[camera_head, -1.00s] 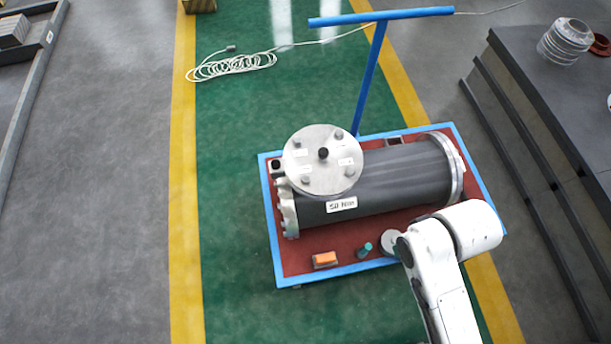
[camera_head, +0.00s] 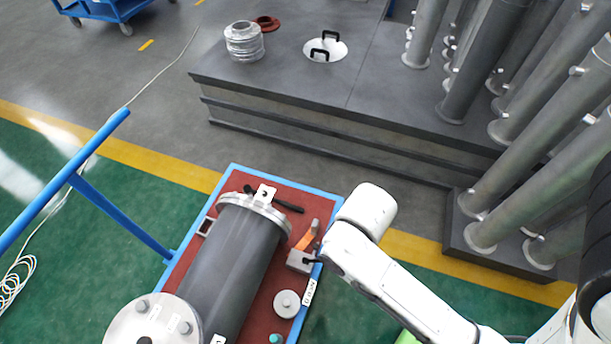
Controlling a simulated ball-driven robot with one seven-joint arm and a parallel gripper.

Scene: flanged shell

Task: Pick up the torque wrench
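No tool here can be told for certain as the torque wrench. A long black bar (camera_head: 275,199) lies at the far end of the cart, partly behind a pale bracket on the shell's flange. A tool with an orange part and a grey end (camera_head: 308,236) lies on the cart's right side, close to my arm. My white arm reaches in from the lower right, over the cart's right edge. My gripper cannot be made out; the arm's own links seem to hide it.
The dark flanged shell (camera_head: 229,262) fills much of the blue-rimmed red cart (camera_head: 233,167). A grey block (camera_head: 299,261) and a round pale disc (camera_head: 287,303) sit right of it. A blue handle (camera_head: 66,180) rises left. A dark platform (camera_head: 300,95) and several pipes (camera_head: 545,150) stand beyond.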

